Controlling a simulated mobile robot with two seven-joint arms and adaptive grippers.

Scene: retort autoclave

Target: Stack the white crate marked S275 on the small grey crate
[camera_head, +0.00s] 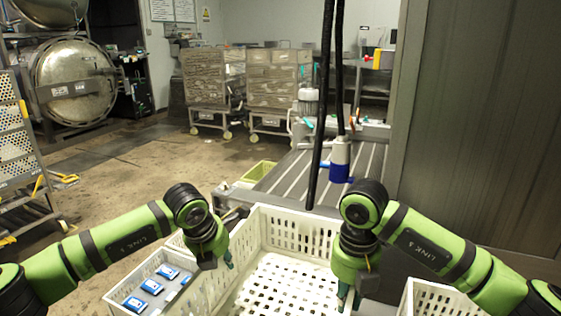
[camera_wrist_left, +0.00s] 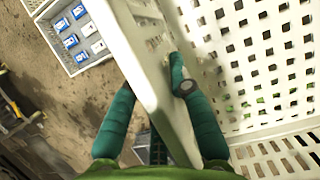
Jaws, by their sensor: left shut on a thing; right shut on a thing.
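A large white perforated crate (camera_head: 295,222) is in front of me in the head view, its slotted floor visible; I cannot read any S275 mark on it. My left gripper (camera_head: 229,264) is shut on its left wall. In the left wrist view my left gripper (camera_wrist_left: 176,85) has one finger on each side of the white crate's wall (camera_wrist_left: 125,40). My right gripper (camera_head: 346,296) is shut on the right side of the same crate. A small pale grey crate (camera_head: 117,300) with several blue-and-white packs stands just left of it, also in the left wrist view (camera_wrist_left: 70,72).
Another white crate (camera_head: 412,298) is at the bottom right. A yellow-green crate (camera_head: 259,171) lies beside a slatted conveyor (camera_head: 285,185) behind. A dark panel (camera_head: 480,110) stands at right. Floor at left is mostly open.

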